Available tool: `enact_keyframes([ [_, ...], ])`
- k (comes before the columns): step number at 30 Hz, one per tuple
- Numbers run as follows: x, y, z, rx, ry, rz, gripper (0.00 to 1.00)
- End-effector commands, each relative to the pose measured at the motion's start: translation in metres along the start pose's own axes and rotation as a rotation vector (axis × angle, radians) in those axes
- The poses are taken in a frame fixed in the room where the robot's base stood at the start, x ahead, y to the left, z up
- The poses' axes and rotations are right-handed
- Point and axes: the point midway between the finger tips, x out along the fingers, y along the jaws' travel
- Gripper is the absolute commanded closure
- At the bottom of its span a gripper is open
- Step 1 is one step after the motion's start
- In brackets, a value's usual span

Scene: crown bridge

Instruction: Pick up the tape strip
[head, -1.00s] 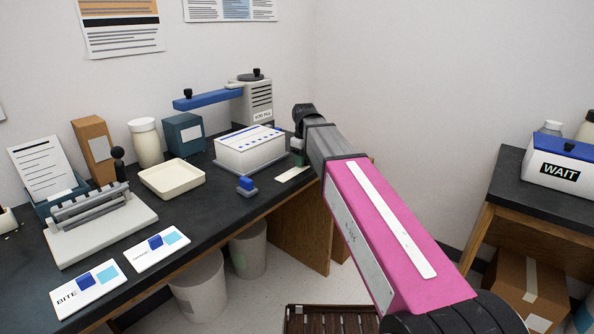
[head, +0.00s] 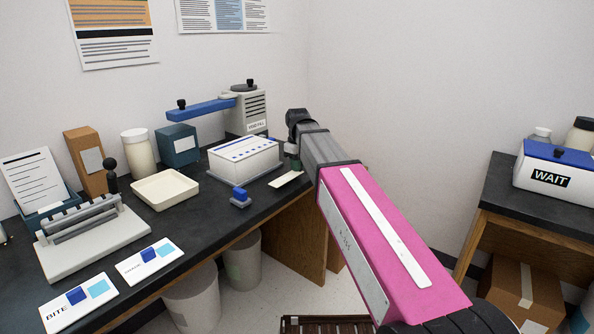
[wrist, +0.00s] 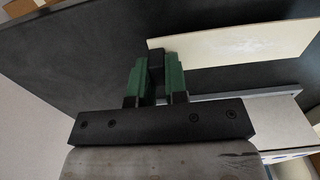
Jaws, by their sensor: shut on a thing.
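The tape strip (head: 286,180) is a flat cream strip at the right end of the dark bench, in front of the white box. It shows large in the wrist view (wrist: 240,43), level with or just over the dark top. My gripper (wrist: 157,65) has green fingers, closed on a small dark piece at the strip's left end. Whether the strip is lifted off the bench is hard to tell. In the head view my arm hides most of the gripper.
A white box (head: 243,158) stands just behind and left of the strip, with a small blue-topped block (head: 240,197) to its front left. A blue-armed device (head: 245,110) stands behind. A cream tray (head: 165,189) sits further left. The bench's front edge is close to the strip.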

Motion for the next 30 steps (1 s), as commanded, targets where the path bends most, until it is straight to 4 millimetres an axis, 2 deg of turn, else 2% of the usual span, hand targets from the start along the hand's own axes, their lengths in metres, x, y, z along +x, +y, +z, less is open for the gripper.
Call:
enact_keyframes([
  [4,-0.025,0.001,-0.001,0.000,0.002,0.002,1.00],
  [12,-0.059,-0.063,-0.006,-0.004,0.002,0.001,1.00],
  [18,-0.079,-0.095,-0.010,-0.002,0.001,0.001,1.00],
  [24,-0.090,-0.112,-0.012,-0.001,0.000,0.000,1.00],
  [30,-0.092,-0.116,-0.013,0.001,-0.001,0.000,1.00],
])
